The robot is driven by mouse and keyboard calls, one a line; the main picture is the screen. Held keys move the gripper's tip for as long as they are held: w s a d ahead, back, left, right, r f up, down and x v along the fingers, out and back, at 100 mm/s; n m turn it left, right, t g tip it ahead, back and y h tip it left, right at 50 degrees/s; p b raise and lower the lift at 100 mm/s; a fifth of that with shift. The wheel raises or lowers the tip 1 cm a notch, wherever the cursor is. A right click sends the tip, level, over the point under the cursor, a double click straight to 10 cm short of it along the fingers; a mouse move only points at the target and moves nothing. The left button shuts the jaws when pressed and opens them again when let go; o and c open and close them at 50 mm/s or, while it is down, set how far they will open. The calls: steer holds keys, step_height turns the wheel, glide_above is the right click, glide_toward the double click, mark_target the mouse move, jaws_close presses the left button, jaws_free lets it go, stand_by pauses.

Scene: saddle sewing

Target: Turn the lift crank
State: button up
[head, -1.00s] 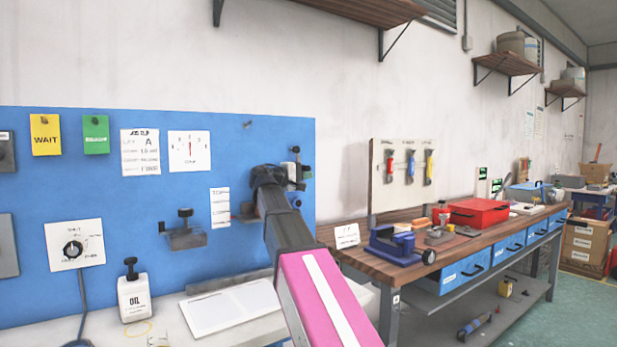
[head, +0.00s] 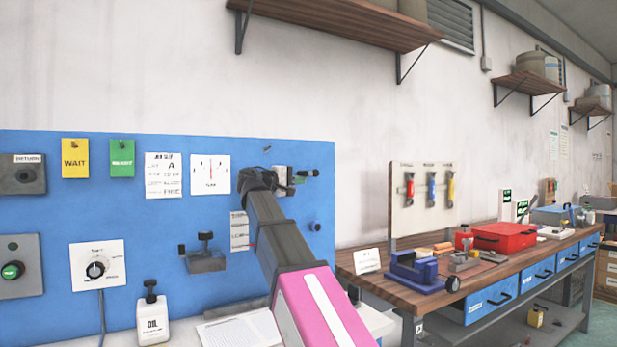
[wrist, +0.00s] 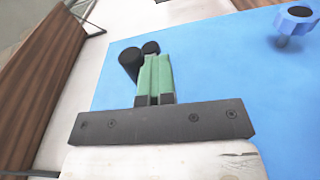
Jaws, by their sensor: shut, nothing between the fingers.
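On the right part of the blue wall panel, a black crank handle (head: 313,172) sticks out, with a rounded end to the right. I take it for the lift crank. In the wrist view a dark cylinder (wrist: 130,66) and a second dark rounded end show beyond my fingers, probably the same crank. My gripper (head: 288,180) is just left of the handle, partly hidden by my arm. In the wrist view its green fingers (wrist: 154,70) are together with nothing between them. I cannot tell whether they touch the crank.
A blue knob (head: 315,226) sits below the handle; it also shows in the wrist view (wrist: 297,20). A small vise-like bracket (head: 205,254), dials and tags are further left on the panel (head: 120,215). A wooden workbench (head: 395,290) with tools stands right. A shelf (head: 335,30) hangs above.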

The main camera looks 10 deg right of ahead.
steer(key=r+m+h, duration=0.1)
steer(key=s+a+r+m+h, duration=0.1)
steer(key=r, duration=0.1)
steer(key=a+r+m, duration=0.1)
steer(key=shift+s+r+h, duration=0.15)
steer(key=shift+r+h, duration=0.2)
steer(key=shift+h, duration=0.05)
steer(key=o, duration=1)
steer(key=shift+s+a+m, duration=0.3)
steer(key=shift+a+m, duration=0.35)
steer(key=shift+m, duration=0.05)
steer(key=a+f+m+g+y, duration=0.15)
steer(key=a+m, duration=0.25)
steer(key=m, duration=0.9)
steer(key=x, duration=1)
steer(key=shift+d+f+m+y, duration=0.3)
steer(key=shift+d+f+y, duration=0.1)
steer(key=shift+f, duration=0.1)
steer(key=shift+w, duration=0.1)
steer(key=shift+f, duration=0.1)
steer(key=c, duration=1.1)
